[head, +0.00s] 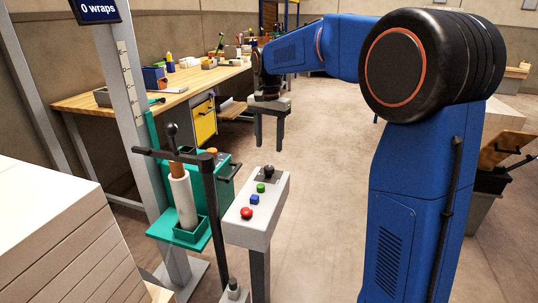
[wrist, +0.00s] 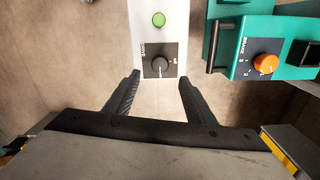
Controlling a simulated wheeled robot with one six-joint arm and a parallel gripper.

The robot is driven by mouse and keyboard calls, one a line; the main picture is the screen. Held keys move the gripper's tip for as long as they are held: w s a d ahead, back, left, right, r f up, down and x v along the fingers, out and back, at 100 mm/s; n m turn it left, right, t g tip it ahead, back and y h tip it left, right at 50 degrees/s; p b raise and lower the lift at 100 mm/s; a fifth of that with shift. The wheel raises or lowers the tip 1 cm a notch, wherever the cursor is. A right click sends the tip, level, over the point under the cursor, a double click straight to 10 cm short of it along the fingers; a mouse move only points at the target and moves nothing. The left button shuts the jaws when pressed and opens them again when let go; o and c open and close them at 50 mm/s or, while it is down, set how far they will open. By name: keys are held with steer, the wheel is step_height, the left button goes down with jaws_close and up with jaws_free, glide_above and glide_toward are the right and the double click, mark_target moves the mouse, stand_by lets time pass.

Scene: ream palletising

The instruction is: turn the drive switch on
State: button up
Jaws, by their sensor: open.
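The drive switch looks to be the dark rotary knob (head: 268,170) on a black plate at the far end of the pale control box (head: 250,222).
The box also carries a green button (head: 261,188), a blue button (head: 254,199) and a red button (head: 246,213). Left of it stands a teal unit (head: 180,229) with a white roll; an orange knob (wrist: 266,64) is close by. A workbench (head: 160,92) stands behind.

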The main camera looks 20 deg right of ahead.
step_height(320, 180, up, 8)
steer(key=shift+r, duration=0.2)
stand_by(0.3)
steer(key=s+d+f+n+t, duration=0.1)
steer(key=s+d+f+n, duration=0.1)
steer(key=s, duration=0.8)
steer(key=s+d+f+n+t, duration=0.1)
steer(key=s+d+n, duration=0.1)
steer(key=s, duration=0.8)
steer(key=s+d+f+n+t, duration=0.1)
steer(key=s+f+n, duration=0.1)
steer(key=s+f, duration=0.4)
steer(key=s+f+n+t, duration=0.1)
steer(key=s+f+n, duration=0.1)
steer(key=s+f, duration=0.5)
steer(key=s, duration=0.4)
steer(key=shift+s+d+f+n+t, duration=0.3)
steer(key=shift+s+d+n+t, duration=0.1)
